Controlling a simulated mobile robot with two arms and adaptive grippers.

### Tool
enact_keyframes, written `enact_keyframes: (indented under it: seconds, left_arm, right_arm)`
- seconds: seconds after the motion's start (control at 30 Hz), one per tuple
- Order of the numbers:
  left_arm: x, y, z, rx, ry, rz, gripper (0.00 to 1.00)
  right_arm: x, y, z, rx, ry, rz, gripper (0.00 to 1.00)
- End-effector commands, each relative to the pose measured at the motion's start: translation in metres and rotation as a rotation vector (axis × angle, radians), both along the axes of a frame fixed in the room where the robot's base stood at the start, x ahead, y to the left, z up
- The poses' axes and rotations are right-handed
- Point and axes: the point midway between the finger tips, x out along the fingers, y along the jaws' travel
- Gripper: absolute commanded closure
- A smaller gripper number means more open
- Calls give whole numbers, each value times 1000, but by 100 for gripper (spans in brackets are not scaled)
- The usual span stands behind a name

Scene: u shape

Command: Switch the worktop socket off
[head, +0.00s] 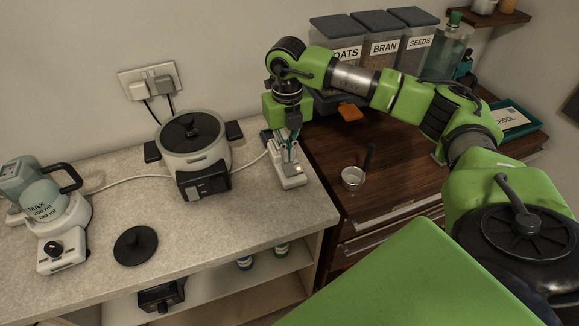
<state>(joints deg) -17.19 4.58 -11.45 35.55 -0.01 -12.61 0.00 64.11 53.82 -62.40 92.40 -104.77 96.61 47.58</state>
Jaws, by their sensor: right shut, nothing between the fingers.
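A white socket block (291,181) lies near the right end of the pale worktop, with a small lit spot on its top. I take it for the worktop socket. My right gripper (290,154) points down from above it, shut and empty, with its fingertips at or just over the block's top. I cannot tell whether they touch it. The gripper hides part of the block, and the switch's position is too small to read. A white cable runs from near the block towards the cooker. My left gripper is not in view.
A cooker (190,150) stands left of the block, below a wall socket (148,82) with two plugs. A blender jug (40,200) and a black lid (135,246) are further left. Labelled containers (384,42) and a small metal cup (353,178) are on the dark counter.

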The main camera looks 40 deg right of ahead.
Motion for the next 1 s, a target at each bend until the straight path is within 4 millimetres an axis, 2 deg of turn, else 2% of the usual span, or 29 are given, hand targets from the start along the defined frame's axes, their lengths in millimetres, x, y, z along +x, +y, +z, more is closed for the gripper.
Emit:
enact_keyframes:
  seconds: [1.0]
  left_arm:
    - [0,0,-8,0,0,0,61]
  right_arm:
    - [0,0,-11,0,0,0,100]
